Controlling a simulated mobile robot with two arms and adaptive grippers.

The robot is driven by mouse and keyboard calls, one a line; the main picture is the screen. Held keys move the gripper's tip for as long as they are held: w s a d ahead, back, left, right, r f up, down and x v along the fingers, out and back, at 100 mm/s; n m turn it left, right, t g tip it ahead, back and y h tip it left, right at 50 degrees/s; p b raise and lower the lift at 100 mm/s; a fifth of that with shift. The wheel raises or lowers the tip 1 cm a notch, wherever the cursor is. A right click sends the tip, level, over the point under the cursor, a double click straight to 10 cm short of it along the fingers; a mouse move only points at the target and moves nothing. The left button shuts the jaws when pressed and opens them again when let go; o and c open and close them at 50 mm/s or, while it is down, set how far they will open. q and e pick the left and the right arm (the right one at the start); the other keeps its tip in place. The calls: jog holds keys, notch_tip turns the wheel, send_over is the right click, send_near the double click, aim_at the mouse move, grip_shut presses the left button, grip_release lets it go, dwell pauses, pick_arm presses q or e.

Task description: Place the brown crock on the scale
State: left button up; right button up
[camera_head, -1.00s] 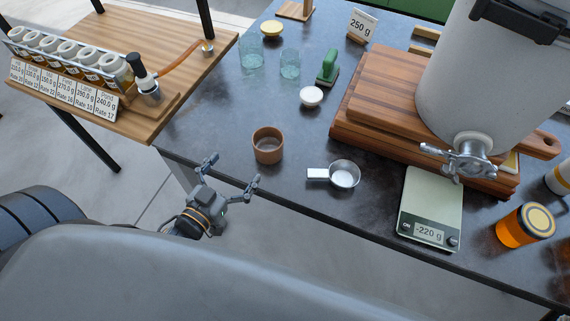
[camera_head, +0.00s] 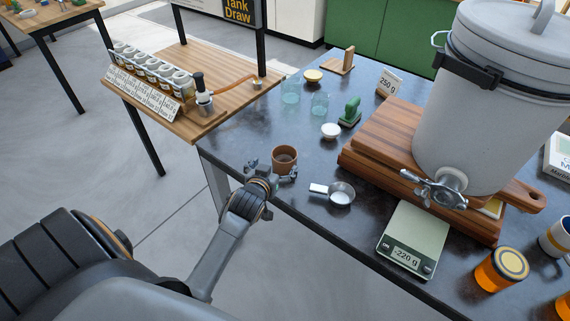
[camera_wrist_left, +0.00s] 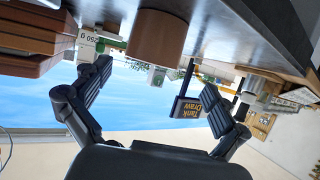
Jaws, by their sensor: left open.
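The brown crock (camera_head: 285,157) stands upright on the dark table near its front left edge. It also shows in the left wrist view (camera_wrist_left: 158,38), where the picture is upside down. My left gripper (camera_head: 272,173) is open at the table edge, just in front of the crock. In the left wrist view its two fingers (camera_wrist_left: 155,100) are spread wide with nothing between the tips, and the crock is beyond them. The scale (camera_head: 414,235) lies at the front right of the table, its plate empty and its display reading -220 g. My right gripper is not in view.
A metal cup with a handle (camera_head: 341,193) lies between crock and scale. A white bowl (camera_head: 330,131) and green-handled object (camera_head: 350,112) stand behind. A large grey tank (camera_head: 475,110) with a tap rests on wooden boards (camera_head: 372,166). An orange jar (camera_head: 501,270) stands right of the scale.

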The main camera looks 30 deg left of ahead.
aim_at(287, 148)
pick_arm(q)
jog(key=shift+x, duration=0.75)
jog(key=shift+w+a+f, duration=0.1)
jog(key=shift+w+f, duration=0.05)
jog(key=shift+w, duration=0.65)
jog(key=x, duration=0.3)
jog(key=shift+w+d, duration=0.2)
jog(key=shift+w, duration=0.1)
jog(key=shift+w+a+f, duration=0.15)
jog(key=shift+w+f, duration=0.05)
jog(key=shift+w, duration=0.3)
jog(key=c, duration=1.7)
jog(key=shift+r, duration=0.6)
jog(key=r, duration=0.2)
jog(key=shift+s+r, duration=0.25)
jog(key=shift+r, duration=0.1)
jog(key=r+v, duration=0.1)
jog(key=v, duration=0.4)
jog(key=r+v, duration=0.1)
jog(key=v, duration=0.4)
jog(key=w+a+r+v, duration=0.1)
jog(key=v, duration=0.5)
jog(key=shift+a, duration=0.15)
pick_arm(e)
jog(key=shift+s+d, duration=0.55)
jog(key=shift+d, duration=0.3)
